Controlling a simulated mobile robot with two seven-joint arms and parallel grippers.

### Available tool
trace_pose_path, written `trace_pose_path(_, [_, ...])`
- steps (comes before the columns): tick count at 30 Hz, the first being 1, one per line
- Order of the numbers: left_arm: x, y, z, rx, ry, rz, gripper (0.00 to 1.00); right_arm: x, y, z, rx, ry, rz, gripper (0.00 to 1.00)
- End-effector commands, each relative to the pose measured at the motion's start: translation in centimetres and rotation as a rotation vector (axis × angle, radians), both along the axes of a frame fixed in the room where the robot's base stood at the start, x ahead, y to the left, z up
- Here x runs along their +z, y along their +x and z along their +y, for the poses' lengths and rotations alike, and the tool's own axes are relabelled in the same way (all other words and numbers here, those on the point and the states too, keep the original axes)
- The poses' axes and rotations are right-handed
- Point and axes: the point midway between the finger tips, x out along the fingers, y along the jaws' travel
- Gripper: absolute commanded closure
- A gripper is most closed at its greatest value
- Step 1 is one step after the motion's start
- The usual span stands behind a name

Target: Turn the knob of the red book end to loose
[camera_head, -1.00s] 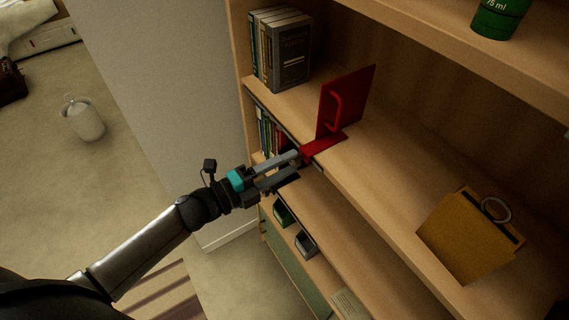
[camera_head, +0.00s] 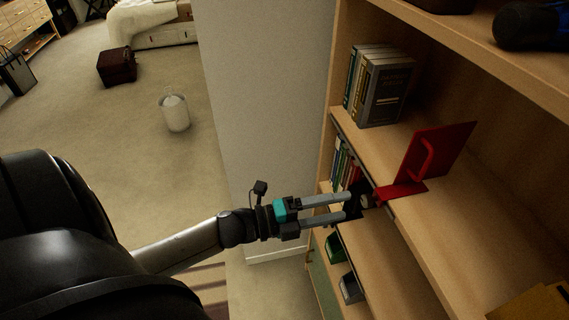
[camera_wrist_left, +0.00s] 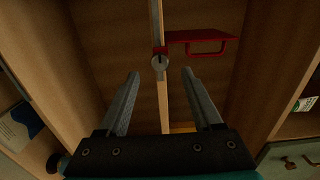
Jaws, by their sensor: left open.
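The red book end (camera_head: 432,158) stands upright on the wooden shelf, with its flat base and clamp at the shelf's front edge. In the left wrist view the red book end (camera_wrist_left: 205,37) is at the top, and its round grey knob (camera_wrist_left: 160,62) sits below the clamp at the shelf edge. My left gripper (camera_head: 351,206) is open beside the clamp at the shelf front. In the left wrist view the fingers of my left gripper (camera_wrist_left: 160,75) spread to either side of the knob, with gaps on both sides. My right gripper is out of view.
Dark books (camera_head: 385,88) stand on the same shelf at the left end. More books (camera_head: 343,160) and small boxes (camera_head: 350,288) sit on lower shelves. A yellow object (camera_head: 530,303) is at the lower right. The cabinet's side panel (camera_head: 328,130) is close to my left arm.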

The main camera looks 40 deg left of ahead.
Motion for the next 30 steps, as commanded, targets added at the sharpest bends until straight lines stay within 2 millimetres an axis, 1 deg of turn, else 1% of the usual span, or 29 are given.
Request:
trace_pose_path(1, [-0.2, -0.8, 0.5, 0.000, 0.002, 0.003, 0.33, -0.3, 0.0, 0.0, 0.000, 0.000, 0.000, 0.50])
trace_pose_path(12, [-0.2, -5.4, 4.2, 0.001, 0.001, 0.003, 0.33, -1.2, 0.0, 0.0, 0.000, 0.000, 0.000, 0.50])
trace_pose_path(18, [-0.1, -7.4, 5.7, 0.000, 0.000, 0.002, 0.33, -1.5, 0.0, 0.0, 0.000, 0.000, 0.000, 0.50])
trace_pose_path(24, [0.0, -8.2, 6.5, 0.001, -0.001, 0.001, 0.33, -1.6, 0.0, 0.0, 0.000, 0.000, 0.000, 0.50])
trace_pose_path(30, [0.1, -8.3, 6.5, 0.000, -0.001, -0.001, 0.33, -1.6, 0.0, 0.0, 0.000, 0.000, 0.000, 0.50])
